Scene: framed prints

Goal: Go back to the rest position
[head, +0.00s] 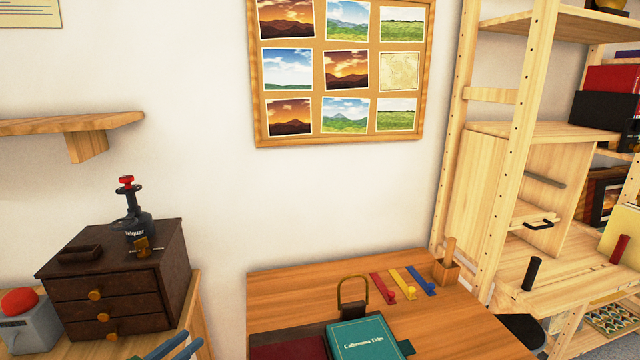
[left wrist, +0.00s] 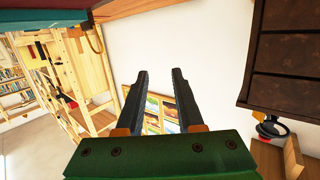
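My left gripper (head: 195,337) shows only at the bottom edge of the head view, as two bluish finger tips between the dark drawer chest and the wooden desk. In the left wrist view its two dark fingers (left wrist: 160,73) stand apart with nothing between them. The green gripper body fills the bottom of that view. My right gripper is not in view.
The desk (head: 300,288) carries a teal book (head: 362,338) and coloured hooks. The framed prints (head: 340,70) hang on the wall. Wooden shelves (head: 520,130) stand right.

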